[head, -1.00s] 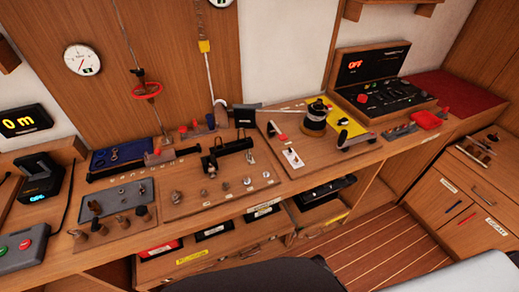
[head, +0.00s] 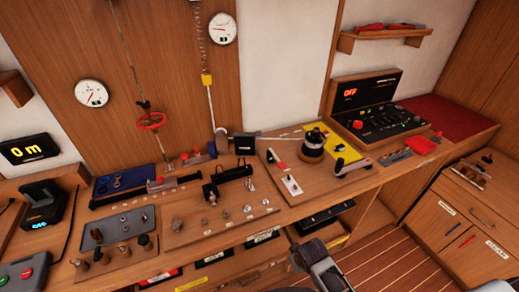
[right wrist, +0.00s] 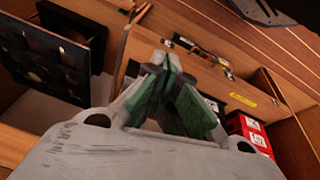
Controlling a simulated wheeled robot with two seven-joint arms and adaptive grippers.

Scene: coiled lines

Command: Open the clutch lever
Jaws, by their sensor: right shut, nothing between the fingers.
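A dark box-shaped fitting (head: 244,145) stands at the back of the bench, with a line running from it to the black winch drum (head: 313,143); it may be the clutch, but its lever is too small to make out. My right gripper (right wrist: 168,62) is shut and empty in the right wrist view, over the shelves below the bench and apart from the bench-top fittings. My left gripper is not in view.
The wooden bench (head: 225,225) holds several metal parts, a black bracket (head: 228,178) and a control panel reading OFF (head: 368,105). Drawers (head: 455,222) stand at the right. Black and red boxes sit on the lower shelves. The floor (head: 390,262) at the lower right is clear.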

